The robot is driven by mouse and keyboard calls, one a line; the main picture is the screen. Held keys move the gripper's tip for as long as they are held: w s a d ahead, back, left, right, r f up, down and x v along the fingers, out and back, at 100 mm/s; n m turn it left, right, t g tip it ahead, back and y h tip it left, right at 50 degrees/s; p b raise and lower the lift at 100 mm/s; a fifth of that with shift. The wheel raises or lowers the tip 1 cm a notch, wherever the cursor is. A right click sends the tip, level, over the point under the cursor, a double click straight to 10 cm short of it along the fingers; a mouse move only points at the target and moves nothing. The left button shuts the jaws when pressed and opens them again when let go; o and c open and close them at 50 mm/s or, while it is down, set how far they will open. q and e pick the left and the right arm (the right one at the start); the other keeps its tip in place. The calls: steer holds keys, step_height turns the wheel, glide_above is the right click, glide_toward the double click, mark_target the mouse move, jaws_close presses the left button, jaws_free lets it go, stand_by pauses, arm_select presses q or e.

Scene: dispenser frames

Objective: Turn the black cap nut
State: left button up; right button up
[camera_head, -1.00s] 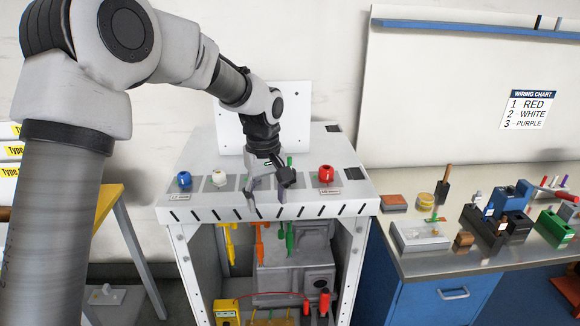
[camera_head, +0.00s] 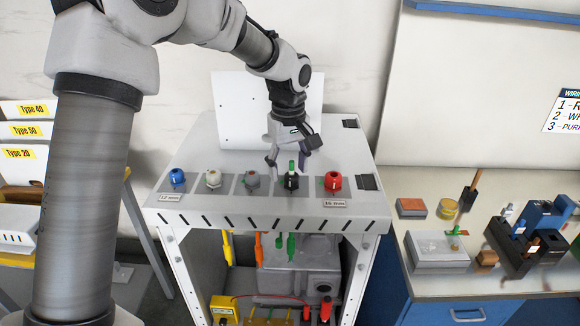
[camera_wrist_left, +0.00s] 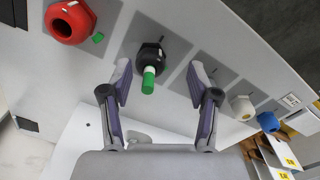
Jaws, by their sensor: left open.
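In the left wrist view the black cap nut (camera_wrist_left: 151,53) carries a pale stud with a green tip (camera_wrist_left: 148,82) pointing toward the camera. My left gripper (camera_head: 286,160) is above and behind the black nut in the head view. Its fingers are open and empty. In the left wrist view, the black nut lies just beyond the gap between the fingertips (camera_wrist_left: 159,76), apart from both. My right gripper is out of view.
White (camera_head: 213,178) and blue (camera_head: 177,178) nuts stand farther left on the panel. A white upright board (camera_head: 240,110) stands behind. Colored tools hang below the panel's front edge. A workbench (camera_head: 405,180) with small parts stands at the right.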

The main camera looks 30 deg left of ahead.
mark_target(292, 173)
arm_select(q)
steer(key=w+f, duration=0.1)
steer(key=f, duration=0.1)
steer(key=shift+w+f, duration=0.3)
steer(key=shift+w, duration=0.05)
steer(key=shift+w+f, duration=0.15)
steer(key=shift+w, duration=0.1)
steer(key=shift+s+r, duration=0.2)
steer(key=shift+s, duration=0.15)
steer(key=c, duration=0.3)
steer(key=shift+s+r, duration=0.15)
steer(key=shift+s, duration=0.05)
steer(key=c, duration=0.6)
steer(key=shift+w+d, duration=0.1)
steer(key=shift+c, duration=1.3)
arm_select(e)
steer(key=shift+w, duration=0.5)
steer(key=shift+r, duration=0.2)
